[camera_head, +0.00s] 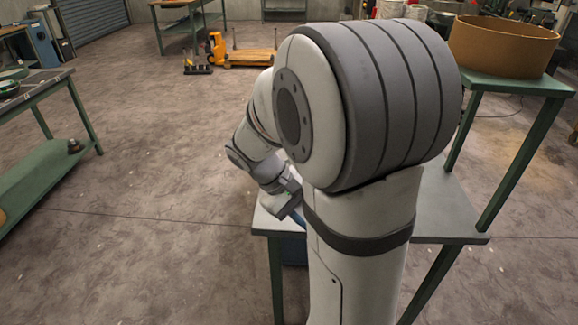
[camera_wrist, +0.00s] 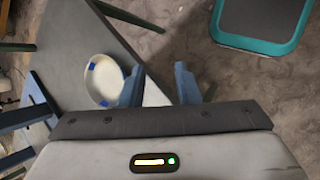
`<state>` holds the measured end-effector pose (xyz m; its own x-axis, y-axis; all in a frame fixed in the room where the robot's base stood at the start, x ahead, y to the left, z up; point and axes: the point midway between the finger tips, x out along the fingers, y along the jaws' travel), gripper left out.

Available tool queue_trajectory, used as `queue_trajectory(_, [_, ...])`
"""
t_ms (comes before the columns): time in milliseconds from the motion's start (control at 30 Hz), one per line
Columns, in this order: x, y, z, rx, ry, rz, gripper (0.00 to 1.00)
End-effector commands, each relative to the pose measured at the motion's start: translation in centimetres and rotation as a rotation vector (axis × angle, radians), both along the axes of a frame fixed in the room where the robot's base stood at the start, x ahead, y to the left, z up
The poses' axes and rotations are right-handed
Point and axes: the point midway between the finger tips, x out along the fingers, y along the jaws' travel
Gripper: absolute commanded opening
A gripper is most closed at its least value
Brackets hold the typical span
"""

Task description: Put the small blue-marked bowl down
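The small white bowl with blue marks (camera_wrist: 103,80) shows in the wrist view, left of my fingers. It appears to rest upright on the grey tabletop (camera_wrist: 75,35). My gripper (camera_wrist: 159,87) has its two blue fingers spread apart with no bowl between them. The left finger overlaps the bowl's right edge in the picture; I cannot tell whether they touch. In the head view my gripper (camera_head: 288,203) is low over the near left part of the table (camera_head: 265,222), partly hidden by my arm. The bowl is hidden there.
A teal-rimmed dark object (camera_wrist: 262,22) lies beyond the table edge in the wrist view. A large brown round container (camera_head: 503,48) stands on a raised shelf (camera_head: 525,84) at the right. A green bench (camera_head: 45,85) is at the left, with open floor between.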

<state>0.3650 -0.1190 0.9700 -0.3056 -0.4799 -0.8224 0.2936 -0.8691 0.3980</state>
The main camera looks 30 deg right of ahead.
Motion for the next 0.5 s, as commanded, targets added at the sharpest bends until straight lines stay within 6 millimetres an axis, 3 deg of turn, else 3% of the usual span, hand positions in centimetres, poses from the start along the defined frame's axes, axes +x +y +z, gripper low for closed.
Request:
queue_trajectory(33, [1.0, -1.1, -2.0, -0.054, 0.069, 0.02, 0.29])
queue_trajectory(200, [4.3, -4.6, -5.6, -0.246, 0.261, 0.094, 0.29])
queue_trajectory(500, [8.0, -7.6, -9.4, -0.452, 0.434, 0.183, 0.29])
